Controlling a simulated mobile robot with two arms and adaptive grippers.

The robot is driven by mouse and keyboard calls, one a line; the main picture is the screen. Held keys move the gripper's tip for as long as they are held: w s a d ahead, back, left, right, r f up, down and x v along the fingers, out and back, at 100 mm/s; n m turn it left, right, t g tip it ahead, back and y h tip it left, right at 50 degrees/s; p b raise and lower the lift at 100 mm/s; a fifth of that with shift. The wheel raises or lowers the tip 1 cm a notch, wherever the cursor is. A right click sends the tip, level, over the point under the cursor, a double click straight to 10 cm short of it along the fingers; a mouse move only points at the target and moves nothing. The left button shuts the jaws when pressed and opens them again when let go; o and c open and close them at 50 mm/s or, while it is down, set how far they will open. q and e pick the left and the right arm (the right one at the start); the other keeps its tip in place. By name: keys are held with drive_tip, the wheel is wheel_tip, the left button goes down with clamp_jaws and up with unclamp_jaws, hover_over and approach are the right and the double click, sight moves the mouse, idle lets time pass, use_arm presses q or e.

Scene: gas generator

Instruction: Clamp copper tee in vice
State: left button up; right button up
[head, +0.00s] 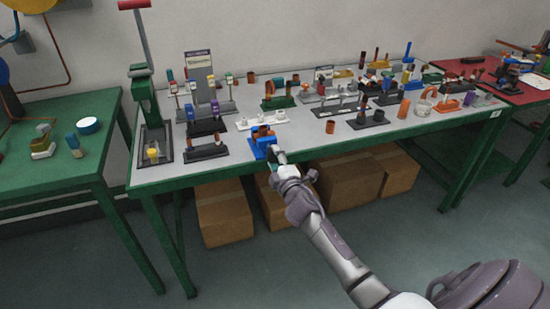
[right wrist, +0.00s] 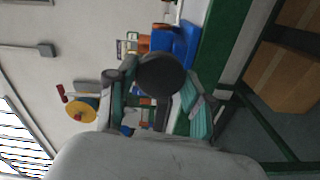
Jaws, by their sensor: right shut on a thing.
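The blue vice (head: 263,145) stands at the front edge of the green-framed table, left of its middle. A copper-coloured fitting, seemingly the tee (head: 262,132), sits at its top between the jaws; how tightly it is held cannot be told. My right gripper (head: 274,157) is at the near side of the vice, shut on its handle. The right wrist view shows a dark round knob (right wrist: 160,73) between the fingers, with the blue vice body (right wrist: 186,45) and copper parts (right wrist: 145,43) behind it. The fingertips are partly hidden. My left gripper is out of view.
Racks and stands with tools and fittings crowd the grey tabletop (head: 225,170), including a white holder (head: 262,118) behind the vice. A green press (head: 147,110) stands at left. Cardboard boxes (head: 350,178) lie underneath. Free tabletop lies right of the vice.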

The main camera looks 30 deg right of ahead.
drive_tip(key=shift+m, duration=0.5)
drive_tip(key=m, duration=0.2)
drive_tip(key=shift+m, duration=0.4)
drive_tip(key=o, duration=1.2)
drive_tip(key=shift+c, duration=0.2)
